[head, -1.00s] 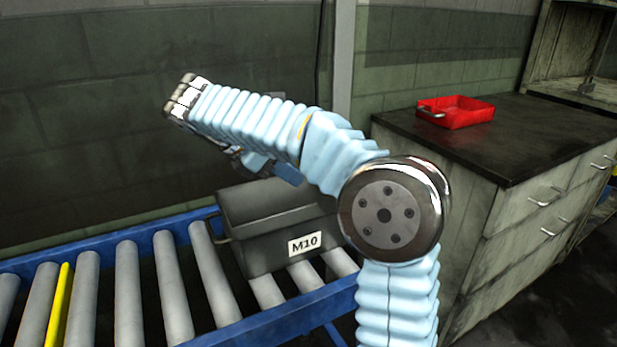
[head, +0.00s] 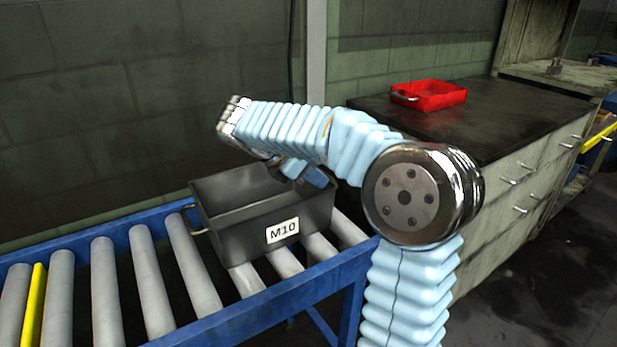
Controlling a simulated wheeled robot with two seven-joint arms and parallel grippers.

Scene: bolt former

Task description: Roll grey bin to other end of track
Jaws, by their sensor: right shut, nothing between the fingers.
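The grey bin (head: 228,238) is a dark, open-topped box with a white "M10" label. It sits upright on the rollers at the right part of the track (head: 240,317), with a metal handle on its left end. My right arm reaches over it from the right. My right gripper (head: 314,179) is folded under the forearm, above the bin's right half in the picture, and partly hidden. It is shut and holds nothing. I cannot tell whether it touches the bin. My left gripper is out of view.
The track has a blue frame, grey rollers and one yellow roller (head: 33,306). The rollers left of the bin are clear. A workbench (head: 480,130) with a red tray (head: 436,96) stands at the right. A block wall (head: 120,100) is behind the track.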

